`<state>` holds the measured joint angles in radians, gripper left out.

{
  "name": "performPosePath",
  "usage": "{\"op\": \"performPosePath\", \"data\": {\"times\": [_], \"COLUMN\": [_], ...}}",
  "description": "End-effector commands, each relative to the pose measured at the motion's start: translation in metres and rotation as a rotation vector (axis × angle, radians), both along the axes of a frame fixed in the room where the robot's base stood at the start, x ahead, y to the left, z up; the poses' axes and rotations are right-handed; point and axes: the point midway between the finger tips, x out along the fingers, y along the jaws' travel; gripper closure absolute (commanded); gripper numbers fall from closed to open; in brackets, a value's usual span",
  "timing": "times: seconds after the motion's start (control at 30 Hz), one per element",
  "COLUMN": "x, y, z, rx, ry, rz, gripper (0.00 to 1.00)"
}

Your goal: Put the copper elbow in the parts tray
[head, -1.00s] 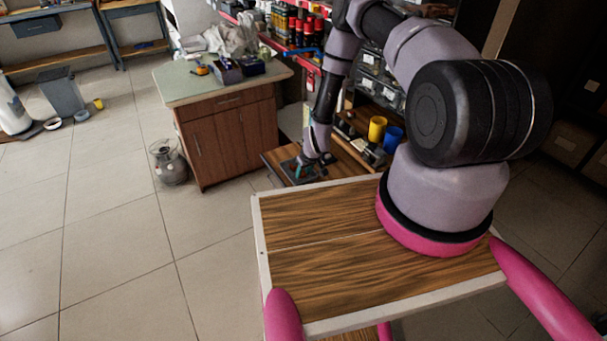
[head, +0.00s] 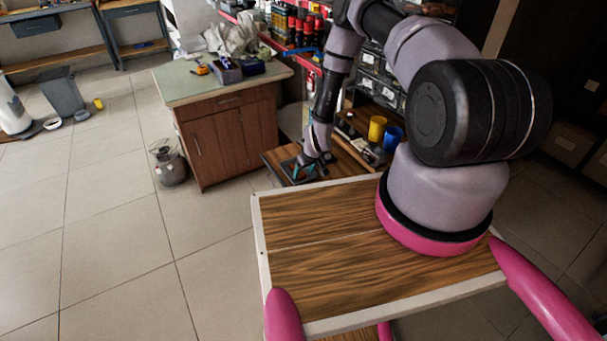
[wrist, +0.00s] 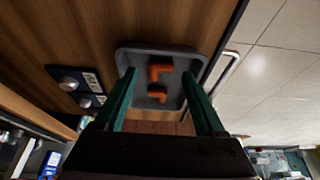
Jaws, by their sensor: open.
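The grey parts tray (wrist: 140,57) lies on a brown wooden surface in the wrist view. Two orange-brown copper elbows lie inside it, an upper elbow (wrist: 159,71) and a lower elbow (wrist: 157,94). They lie apart from each other. My gripper (wrist: 159,76) is open, its two green fingers spread on either side of the elbows, touching neither that I can see. In the head view my gripper (head: 312,165) is low over the dark tray at the end of a wooden bench, and partly hides it.
Dark plates with round knobs (wrist: 68,84) lie left of the tray in the wrist view. A yellow cup (head: 377,128) and a blue cup (head: 393,139) stand right of my gripper. A green-topped cabinet (head: 225,135) stands to the left. Floor is clear at front left.

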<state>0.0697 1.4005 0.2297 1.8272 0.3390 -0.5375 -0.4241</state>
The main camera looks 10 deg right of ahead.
Motion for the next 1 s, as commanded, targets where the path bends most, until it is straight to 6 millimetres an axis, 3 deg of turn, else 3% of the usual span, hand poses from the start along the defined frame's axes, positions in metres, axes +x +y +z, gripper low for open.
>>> {"op": "performPosePath", "data": {"times": [0.4,0.6,0.87,1.0], "x": [-0.031,-0.038,-0.037,-0.022], "y": [-0.009,-0.011,-0.012,-0.017], "z": [0.080,0.096,0.100,0.134], "rx": [0.000,0.000,0.000,0.003], "ry": [-0.001,0.000,-0.002,-0.016], "rz": [0.000,0.000,-0.002,-0.020], "gripper": [0.28,0.28,0.28,0.28]}}
